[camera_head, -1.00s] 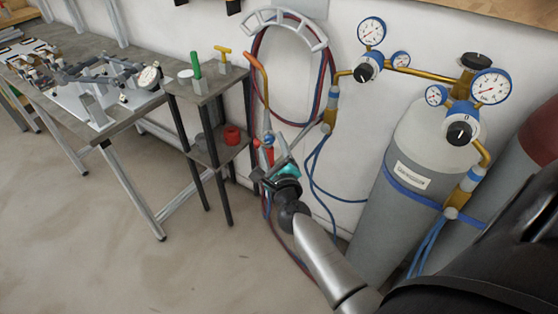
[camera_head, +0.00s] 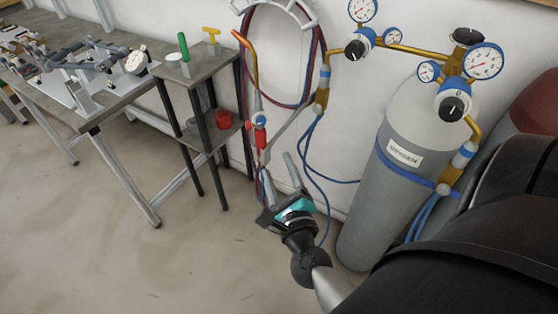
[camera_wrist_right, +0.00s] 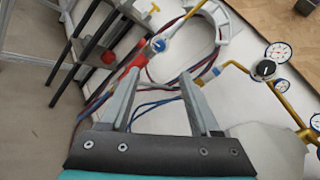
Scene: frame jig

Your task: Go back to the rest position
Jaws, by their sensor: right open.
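My right gripper (camera_head: 279,160) is in the lower middle of the head view, low in front of the wall, its teal and black body toward me. In the right wrist view its two grey fingers (camera_wrist_right: 160,76) stand apart with nothing gripped between them. A torch with a brass tube, blue knob and red part (camera_head: 260,137) hangs beyond the fingers. It also shows in the right wrist view (camera_wrist_right: 157,45), past the fingertips and apparently clear of them. My left gripper is in neither view.
A grey gas cylinder (camera_head: 375,200) with gauges stands to the right of the gripper. Red and blue hoses hang from a white wall holder (camera_head: 305,8). A small shelf stand (camera_head: 215,62) with a red cup (camera_head: 223,119) and a workbench (camera_head: 75,110) stand left. The floor in front is clear.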

